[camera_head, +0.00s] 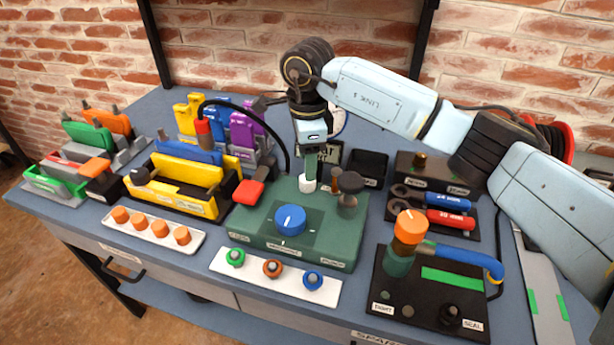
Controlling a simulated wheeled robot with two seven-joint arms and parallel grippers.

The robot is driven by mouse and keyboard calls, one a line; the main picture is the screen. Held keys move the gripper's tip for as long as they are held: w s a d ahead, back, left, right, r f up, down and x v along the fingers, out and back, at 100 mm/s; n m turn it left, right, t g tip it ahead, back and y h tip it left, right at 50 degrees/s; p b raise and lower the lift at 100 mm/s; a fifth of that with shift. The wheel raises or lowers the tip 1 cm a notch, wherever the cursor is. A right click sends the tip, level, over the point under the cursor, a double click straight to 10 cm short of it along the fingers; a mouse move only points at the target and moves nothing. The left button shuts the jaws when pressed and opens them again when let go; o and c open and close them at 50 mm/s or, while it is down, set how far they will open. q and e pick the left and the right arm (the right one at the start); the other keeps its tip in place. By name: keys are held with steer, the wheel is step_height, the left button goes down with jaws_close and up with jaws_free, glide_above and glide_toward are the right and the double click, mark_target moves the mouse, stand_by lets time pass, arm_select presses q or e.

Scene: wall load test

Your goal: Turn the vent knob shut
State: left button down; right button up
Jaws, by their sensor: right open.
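A green box (250,218) stands in the middle of the bench. A round blue knob (290,219) with a white mark sits on its top. The small labels are too blurred to tell which knob is the vent knob. A dark brown knob (349,181) stands at the box's back right corner. My right gripper (309,172) points down over the back of the green box, behind the blue knob and left of the dark knob. It is open, with a small white piece (307,184) below it; whether they touch is unclear. My left gripper is out of view.
A black box (435,300) with an orange-topped post (410,227) and a blue hose (462,256) stands at right. A white strip (260,281) with several small knobs lies in front. Yellow trays (182,172) stand at left. A brick wall is behind.

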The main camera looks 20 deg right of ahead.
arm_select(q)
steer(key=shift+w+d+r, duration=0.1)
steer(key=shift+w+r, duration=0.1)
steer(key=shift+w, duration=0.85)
arm_select(e)
steer(key=shift+w+f, duration=0.1)
steer(key=shift+f, duration=2.3)
steer(key=c, duration=1)
